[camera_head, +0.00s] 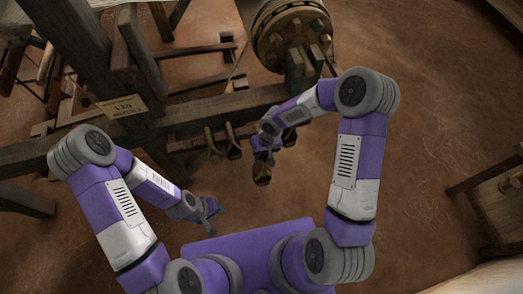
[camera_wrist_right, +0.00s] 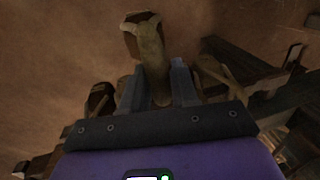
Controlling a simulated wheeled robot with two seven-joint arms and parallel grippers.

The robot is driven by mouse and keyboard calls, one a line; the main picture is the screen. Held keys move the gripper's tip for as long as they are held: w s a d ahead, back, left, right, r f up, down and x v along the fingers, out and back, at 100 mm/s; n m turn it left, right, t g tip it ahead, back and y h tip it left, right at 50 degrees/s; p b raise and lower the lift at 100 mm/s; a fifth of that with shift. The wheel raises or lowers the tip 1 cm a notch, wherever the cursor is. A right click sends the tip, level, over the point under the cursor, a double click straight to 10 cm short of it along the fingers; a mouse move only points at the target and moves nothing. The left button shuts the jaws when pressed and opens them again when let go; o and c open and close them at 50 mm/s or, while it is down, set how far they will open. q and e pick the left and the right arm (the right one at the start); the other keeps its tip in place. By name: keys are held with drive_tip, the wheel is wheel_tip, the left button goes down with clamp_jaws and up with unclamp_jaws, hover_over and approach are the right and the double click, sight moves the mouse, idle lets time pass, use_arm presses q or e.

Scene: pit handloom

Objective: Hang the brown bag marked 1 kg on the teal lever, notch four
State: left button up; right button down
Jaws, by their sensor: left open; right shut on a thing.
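No mark can be read on the bag. Two similar brown bags, one (camera_head: 212,143) and another (camera_head: 233,146), hang at the beam left of my right gripper. My left gripper (camera_head: 210,208) is open and empty, low over the floor. I cannot pick out a teal lever or its notches.
A large roller (camera_head: 290,35) stands behind my right arm. A wooden frame (camera_head: 480,190) is at the far right. The brown floor (camera_head: 430,120) between is clear.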

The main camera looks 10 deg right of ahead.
sight(265, 167)
drive_tip(key=shift+s+d+b, duration=0.1)
drive_tip(key=shift+s+b, duration=0.85)
drive_tip(key=shift+s, duration=1.4)
drive_tip(key=shift+s+d+r+b, duration=0.1)
drive_tip(key=shift+s+r+b, duration=0.2)
drive_tip(key=shift+s, duration=0.55)
drive_tip(key=shift+s+a+r+b, duration=0.1)
drive_tip(key=shift+s+b, duration=0.25)
drive_tip(key=shift+s, duration=0.5)
drive_tip(key=shift+s+d+r+b, duration=0.15)
drive_tip(key=shift+s+b, duration=0.2)
drive_tip(key=shift+s, duration=0.5)
drive_tip(key=w+d+r+p, duration=0.2)
drive_tip(key=w+d+r, duration=0.4)
drive_tip(key=w, duration=0.2)
drive_tip(key=shift+w+d+r, duration=0.25)
drive_tip(key=shift+w+d, duration=0.1)
drive_tip(key=shift+w, duration=0.05)
